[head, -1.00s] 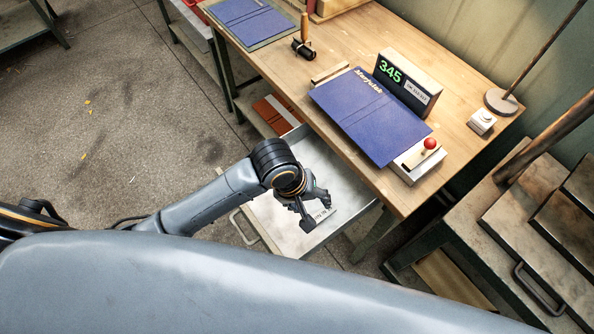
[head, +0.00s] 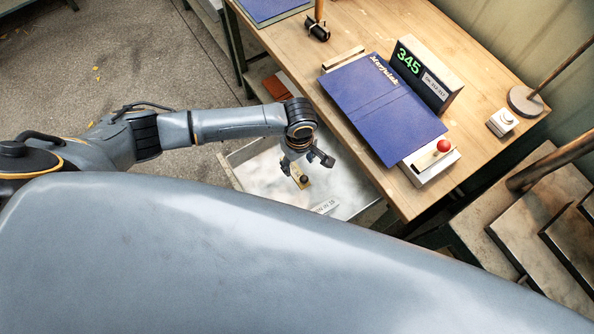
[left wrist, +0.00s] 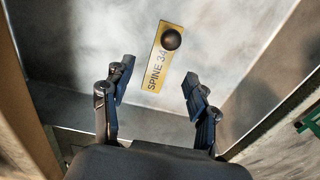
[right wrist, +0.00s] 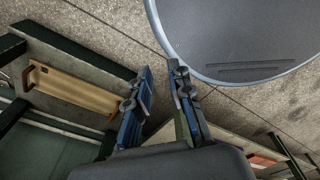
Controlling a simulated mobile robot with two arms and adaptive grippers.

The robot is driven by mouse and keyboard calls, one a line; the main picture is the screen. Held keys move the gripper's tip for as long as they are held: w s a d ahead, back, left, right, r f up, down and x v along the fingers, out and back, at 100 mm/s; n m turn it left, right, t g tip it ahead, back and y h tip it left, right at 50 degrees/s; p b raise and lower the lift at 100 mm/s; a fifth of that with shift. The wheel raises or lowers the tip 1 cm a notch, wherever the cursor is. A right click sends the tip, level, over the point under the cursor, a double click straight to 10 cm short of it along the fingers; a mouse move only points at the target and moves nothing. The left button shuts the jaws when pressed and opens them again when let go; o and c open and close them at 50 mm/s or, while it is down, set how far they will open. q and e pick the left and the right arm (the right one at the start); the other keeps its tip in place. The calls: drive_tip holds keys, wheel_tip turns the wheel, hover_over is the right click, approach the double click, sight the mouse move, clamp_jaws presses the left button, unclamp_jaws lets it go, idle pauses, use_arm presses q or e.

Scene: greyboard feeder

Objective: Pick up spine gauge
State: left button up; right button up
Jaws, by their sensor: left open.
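The spine gauge (head: 304,183) is a yellow strip with a black knob, lying in the open grey drawer (head: 268,180). In the left wrist view the spine gauge (left wrist: 157,72) reads "SPINE 34", with its knob at the far end. My left gripper (head: 305,164) is open above the drawer. In its wrist view the left gripper (left wrist: 159,75) has one finger on each side of the strip's near end, and no contact shows. My right gripper (right wrist: 160,67) shows only in its own wrist view, with a narrow gap between its empty fingers.
A wooden workbench (head: 450,80) stands beside the drawer. It bears a blue cover (head: 385,110), a display reading 345 (head: 425,75) and a device with a red knob (head: 430,163). A white label (head: 325,207) lies near the drawer's front. Metal steps (head: 540,225) stand at right.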

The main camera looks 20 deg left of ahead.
sight(297, 174)
use_arm(q)
wheel_tip(297, 174, down, 6)
drive_tip(key=shift+s+a+r, duration=0.1)
drive_tip(key=shift+a+r, duration=0.05)
drive_tip(key=shift+r, duration=0.05)
drive_tip(key=shift+c, duration=0.2)
clamp_jaws()
